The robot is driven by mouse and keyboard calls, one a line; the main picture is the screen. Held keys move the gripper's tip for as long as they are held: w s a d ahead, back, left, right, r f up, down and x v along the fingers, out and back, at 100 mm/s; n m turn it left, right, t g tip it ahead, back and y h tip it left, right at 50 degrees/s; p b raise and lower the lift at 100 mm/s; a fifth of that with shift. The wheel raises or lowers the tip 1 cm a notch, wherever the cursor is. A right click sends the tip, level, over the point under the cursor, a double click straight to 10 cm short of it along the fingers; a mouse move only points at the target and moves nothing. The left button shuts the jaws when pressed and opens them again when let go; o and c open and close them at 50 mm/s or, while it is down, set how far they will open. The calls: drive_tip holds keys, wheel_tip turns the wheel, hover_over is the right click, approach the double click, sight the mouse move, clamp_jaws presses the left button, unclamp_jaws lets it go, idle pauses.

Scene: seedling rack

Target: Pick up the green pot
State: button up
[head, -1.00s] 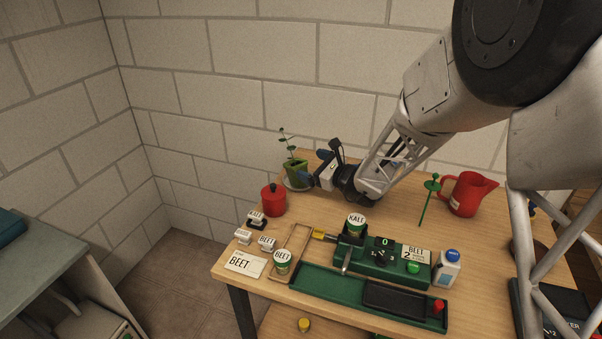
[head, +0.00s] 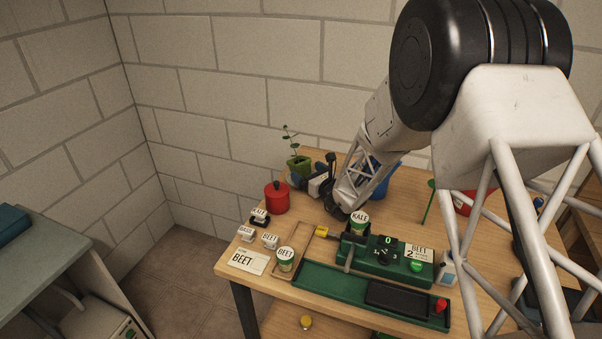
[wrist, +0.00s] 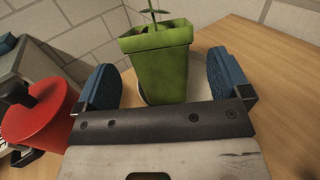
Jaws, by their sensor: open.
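The green pot (wrist: 161,64) with a leafy seedling stands upright on a pale saucer (wrist: 201,90) in the wrist view. In the head view the pot (head: 299,164) is at the table's back left corner, its lower part hidden by my gripper. My gripper (wrist: 164,82) is open, with one blue finger pad on each side of the pot. Gaps show between the pads and the pot. In the head view my gripper (head: 308,181) is low over the table, reaching in from the right.
A red lidded pot (head: 276,198) stands close to my gripper at the left; it also shows in the wrist view (wrist: 36,119). A blue container (head: 381,183) is behind my arm. Labelled pots and a green seeder (head: 384,258) occupy the front. The wall is close behind.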

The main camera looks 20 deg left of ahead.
sight(300, 163)
drive_tip(key=shift+x, duration=2.4)
drive_tip(key=c, duration=1.1)
drive_tip(key=shift+c, duration=0.2)
drive_tip(key=shift+r, duration=5)
